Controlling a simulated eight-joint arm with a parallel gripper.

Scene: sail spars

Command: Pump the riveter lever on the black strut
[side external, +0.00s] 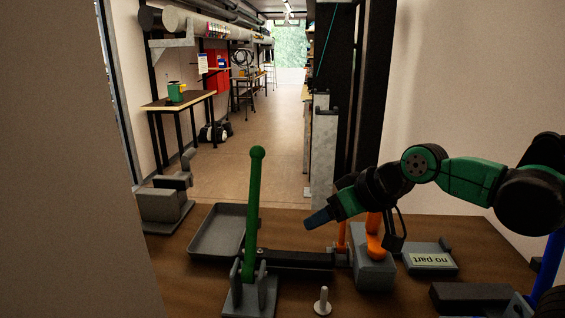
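A green lever (253,205) with a round knob stands nearly upright on a grey bracket base (247,298) at the front of the table. The black strut (298,259) lies across the table, running right from behind the lever's base to a grey block. My gripper (318,219) comes in from the right with its blue fingertips pointing left and down. It is above the strut in the picture, to the right of the lever and apart from it. Its fingers overlap in this view, so I cannot see any gap between them.
A grey tray (197,252) lies behind and left of the lever. A grey block (374,273) with orange parts (375,245) stands right of the strut, near a "no part" plate (431,260). A metal pin (322,301) stands in front. A grey fixture (162,207) sits at left.

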